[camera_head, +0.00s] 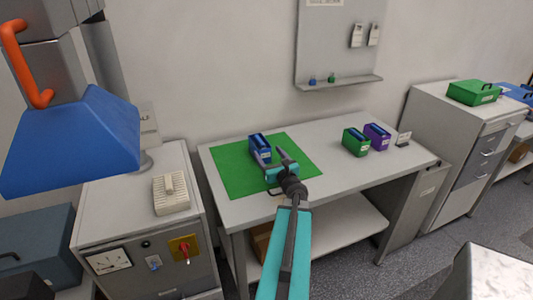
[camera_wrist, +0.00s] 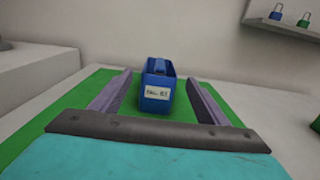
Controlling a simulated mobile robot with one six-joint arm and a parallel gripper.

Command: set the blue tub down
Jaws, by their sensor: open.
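The blue tub (camera_head: 259,148) stands upright on the green mat (camera_head: 232,180) on the white table. In the wrist view the tub (camera_wrist: 157,90) shows a white label on its front, and its base rests on the mat (camera_wrist: 40,137). My gripper (camera_head: 280,158) is at the mat, just to the right and in front of the tub in the head view. In the wrist view my gripper (camera_wrist: 158,98) is open, with one finger on each side of the tub and a gap on both sides. The label's text is too small to read surely.
A grey wall board with a shelf (camera_head: 340,84) hangs behind. A cabinet (camera_head: 150,240) stands left of the table.

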